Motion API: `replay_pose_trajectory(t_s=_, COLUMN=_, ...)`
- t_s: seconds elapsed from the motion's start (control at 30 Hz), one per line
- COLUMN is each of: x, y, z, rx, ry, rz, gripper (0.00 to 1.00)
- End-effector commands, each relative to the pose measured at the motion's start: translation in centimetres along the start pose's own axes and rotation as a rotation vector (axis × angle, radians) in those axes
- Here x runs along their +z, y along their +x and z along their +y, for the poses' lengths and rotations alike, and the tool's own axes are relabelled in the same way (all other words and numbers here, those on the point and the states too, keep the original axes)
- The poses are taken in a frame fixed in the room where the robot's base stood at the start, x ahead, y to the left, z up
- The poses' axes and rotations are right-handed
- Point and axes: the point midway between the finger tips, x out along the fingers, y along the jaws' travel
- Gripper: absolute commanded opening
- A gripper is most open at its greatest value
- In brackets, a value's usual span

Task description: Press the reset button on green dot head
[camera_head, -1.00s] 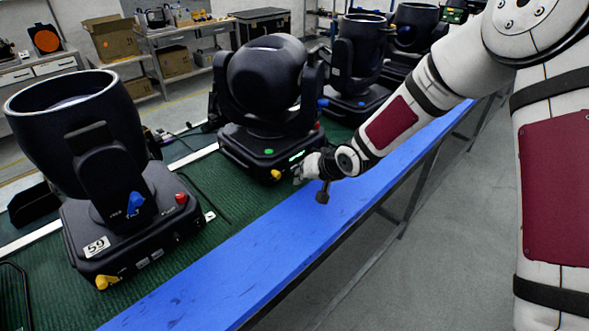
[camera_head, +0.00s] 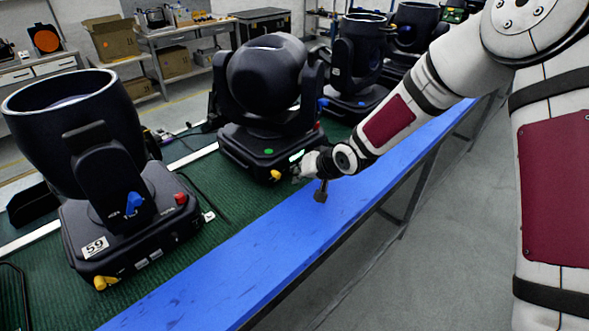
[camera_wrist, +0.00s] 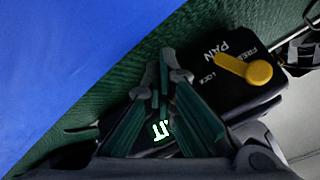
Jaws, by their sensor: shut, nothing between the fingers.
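The green dot head (camera_head: 266,85) is a black moving light at the upper middle of the head view. A green dot (camera_head: 268,152) and a yellow lever (camera_head: 275,174) show on its base, with a lit green-white display beside my gripper. My gripper (camera_head: 299,172) is at the front right of that base. In the wrist view my gripper (camera_wrist: 163,58) is shut and empty, its fingertips over the green mat near the base's edge. The yellow lever (camera_wrist: 245,69) by the PAN lettering lies right of the fingers. The fingers partly cover the display (camera_wrist: 161,130). I cannot make out the reset button.
More black heads (camera_head: 357,60) stand behind. A blue strip (camera_head: 230,270) runs along the front edge, mostly clear. The green mat (camera_head: 213,185) is open between the heads.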

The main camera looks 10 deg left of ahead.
Motion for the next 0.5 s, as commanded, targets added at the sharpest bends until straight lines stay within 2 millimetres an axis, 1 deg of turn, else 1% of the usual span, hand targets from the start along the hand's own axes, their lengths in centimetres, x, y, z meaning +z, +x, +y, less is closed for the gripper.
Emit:
replay_pose_trajectory(t_s=0.3, x=0.6, y=-1.0, z=0.6, rx=0.000, ry=0.001, rz=0.001, gripper=0.00)
replay_pose_trajectory(t_s=0.5, x=0.8, y=-1.1, z=0.7, rx=-0.001, ry=0.000, rz=0.001, gripper=0.00)
